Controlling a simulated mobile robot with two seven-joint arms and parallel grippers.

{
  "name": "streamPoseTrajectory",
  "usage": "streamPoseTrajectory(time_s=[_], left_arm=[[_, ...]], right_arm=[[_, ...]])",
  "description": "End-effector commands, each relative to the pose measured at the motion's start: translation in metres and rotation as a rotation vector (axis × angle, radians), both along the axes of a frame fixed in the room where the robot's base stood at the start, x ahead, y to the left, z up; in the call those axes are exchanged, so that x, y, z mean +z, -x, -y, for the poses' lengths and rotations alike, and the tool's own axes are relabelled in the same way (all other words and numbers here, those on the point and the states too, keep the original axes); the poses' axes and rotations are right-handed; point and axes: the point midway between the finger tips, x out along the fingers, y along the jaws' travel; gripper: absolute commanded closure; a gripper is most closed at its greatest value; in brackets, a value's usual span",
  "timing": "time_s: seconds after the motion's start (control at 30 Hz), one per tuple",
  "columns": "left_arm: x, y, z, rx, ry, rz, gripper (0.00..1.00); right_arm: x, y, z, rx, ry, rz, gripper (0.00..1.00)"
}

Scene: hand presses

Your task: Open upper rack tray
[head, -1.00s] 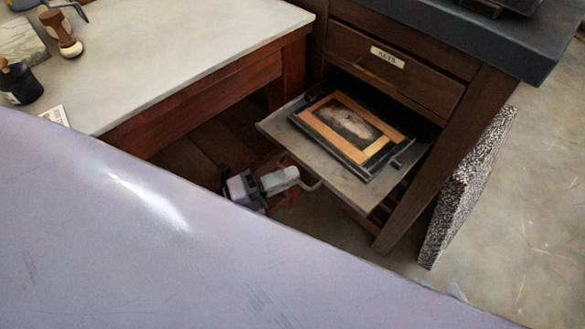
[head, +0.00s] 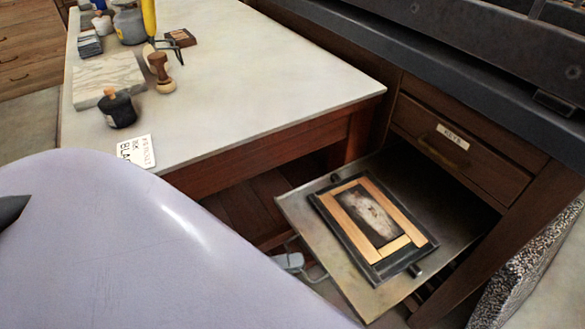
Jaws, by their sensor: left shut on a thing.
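The upper rack tray (head: 345,278) is a flat grey metal sheet, pulled well out of the dark wooden cabinet below the labelled drawer. On it lies a framed printing forme (head: 328,212) with a dark frame and light wood strips around a dark picture block. A thin wire handle (head: 318,278) sits at the tray's front edge. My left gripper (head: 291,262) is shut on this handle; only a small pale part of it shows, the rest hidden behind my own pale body.
A pale-topped table (head: 250,75) stands left of the tray, with a wooden-handled stamp (head: 160,72), black ink pot (head: 117,108) and white card (head: 136,151) on it. The closed labelled drawer (head: 455,155) is above the tray. A speckled slab (head: 525,270) leans at right.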

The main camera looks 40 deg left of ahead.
Motion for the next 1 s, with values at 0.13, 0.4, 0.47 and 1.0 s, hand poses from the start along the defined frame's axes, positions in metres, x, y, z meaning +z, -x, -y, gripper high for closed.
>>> streamPoseTrajectory(time_s=[0.13, 0.4, 0.47, 1.0], left_arm=[[0.0, -0.001, -0.001, 0.003, -0.001, 0.0, 0.89], [0.0, -0.001, -0.001, 0.001, 0.0, -0.001, 0.67], [0.0, 0.0, -0.001, 0.001, 0.0, -0.001, 0.67], [-0.012, 0.047, -0.045, 0.002, -0.002, -0.002, 0.67]], right_arm=[[0.0, 0.0, 0.0, 0.0, 0.0, 0.001, 0.57], [0.003, -0.001, -0.001, 0.001, -0.003, 0.007, 0.57], [0.004, -0.001, -0.001, 0.002, -0.004, 0.007, 0.57], [0.004, -0.001, -0.003, 0.005, -0.005, 0.008, 0.57]])
